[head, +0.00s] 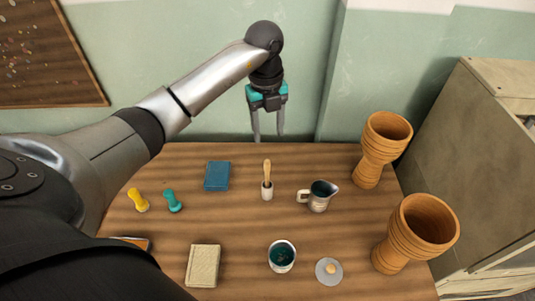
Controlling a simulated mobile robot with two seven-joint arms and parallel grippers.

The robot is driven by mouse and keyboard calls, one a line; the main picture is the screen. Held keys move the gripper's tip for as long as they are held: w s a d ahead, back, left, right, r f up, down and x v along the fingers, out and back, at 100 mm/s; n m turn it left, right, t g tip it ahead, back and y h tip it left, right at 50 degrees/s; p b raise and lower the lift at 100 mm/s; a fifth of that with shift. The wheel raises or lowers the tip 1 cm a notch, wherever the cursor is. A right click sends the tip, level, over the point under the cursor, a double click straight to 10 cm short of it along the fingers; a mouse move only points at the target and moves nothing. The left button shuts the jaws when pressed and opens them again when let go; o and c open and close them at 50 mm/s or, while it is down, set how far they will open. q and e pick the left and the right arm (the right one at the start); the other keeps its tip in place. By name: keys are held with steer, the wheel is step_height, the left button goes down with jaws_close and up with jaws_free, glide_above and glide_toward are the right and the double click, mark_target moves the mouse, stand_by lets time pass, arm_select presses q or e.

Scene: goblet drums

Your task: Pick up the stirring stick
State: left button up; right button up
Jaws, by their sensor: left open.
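My right gripper is not in view.
Two goblet drums (384,147) (416,233) stand at the right.

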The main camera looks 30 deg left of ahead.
mark_target(267, 161)
arm_select(q)
steer(key=shift+y, duration=0.3)
steer(key=f, duration=0.3)
steer(key=f+b, duration=0.1)
steer(key=f, duration=0.4)
steer(key=shift+a+f+b, duration=0.3)
steer(key=shift+a, duration=0.1)
steer(key=shift+f, duration=0.85)
steer(key=f, duration=0.1)
steer(key=f+b, duration=0.1)
steer(key=f, duration=0.1)
steer(key=shift+w+d+f, duration=0.1)
steer(key=shift+w+f, duration=0.15)
steer(key=shift+f, duration=0.35)
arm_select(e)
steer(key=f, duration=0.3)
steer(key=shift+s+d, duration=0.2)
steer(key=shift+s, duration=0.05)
arm_select(q)
steer(key=c, duration=0.9)
jaws_close()
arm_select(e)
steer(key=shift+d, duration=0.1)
